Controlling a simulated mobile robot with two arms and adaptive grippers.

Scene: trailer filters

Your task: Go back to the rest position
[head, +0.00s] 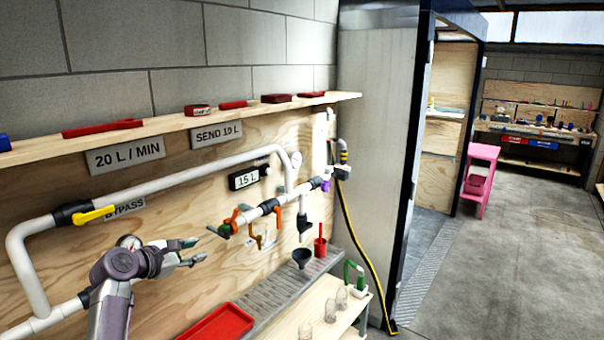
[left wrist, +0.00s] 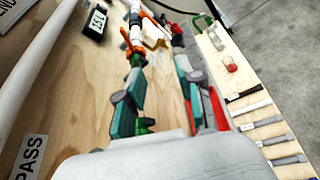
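My left gripper (head: 198,250) is raised in front of the wooden panel (head: 180,203), to the left of the pipe valves in the head view. Its two fingers are apart, with nothing between them. In the left wrist view the left gripper (left wrist: 160,75) also shows a gap between its green-and-grey fingers, with bare wood behind. The yellow bypass handle (head: 97,214) is on the white pipe (head: 150,188) above and left of the gripper. My right gripper is not in view.
A red tray (head: 218,326) and a grey grate (head: 290,288) lie below the panel. Glass jars (head: 331,311) stand on a lower shelf. A yellow-black hose (head: 362,262) hangs by the metal wall. A pink stool (head: 479,180) stands farther back, with open floor (head: 480,270) at right.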

